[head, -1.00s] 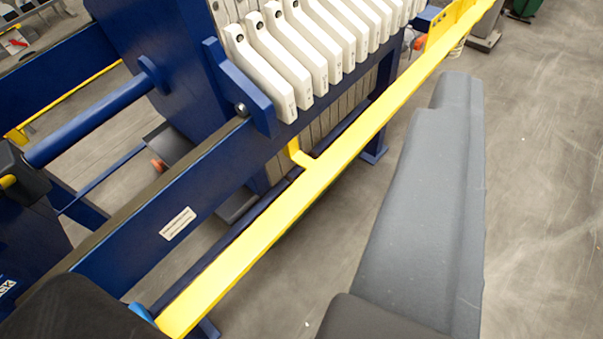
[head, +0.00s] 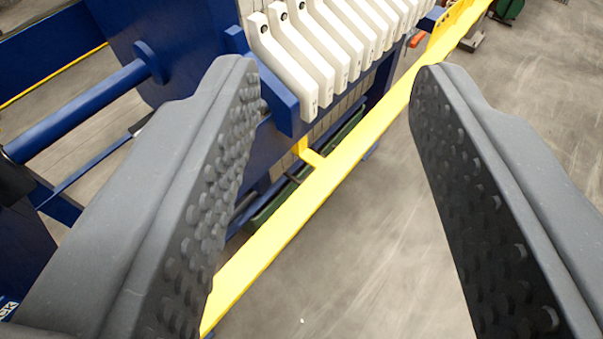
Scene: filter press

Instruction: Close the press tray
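My gripper (head: 335,72) is open and empty, its two grey studded fingers spread wide in the foreground. A long yellow bar (head: 335,170) runs diagonally along the side of the blue press frame (head: 185,40) and shows between my fingers, apart from both. A short yellow bracket (head: 309,153) joins the bar on its press side. I cannot tell for sure which part is the press tray. A dark green edge (head: 272,210) shows low under the press, partly hidden by the bar and my left finger.
A row of several white filter plates (head: 310,90) stands in the press. A blue cylinder rod (head: 75,112) lies at left. Concrete floor (head: 385,255) is clear right of the bar. A green object (head: 508,9) stands at the far upper right.

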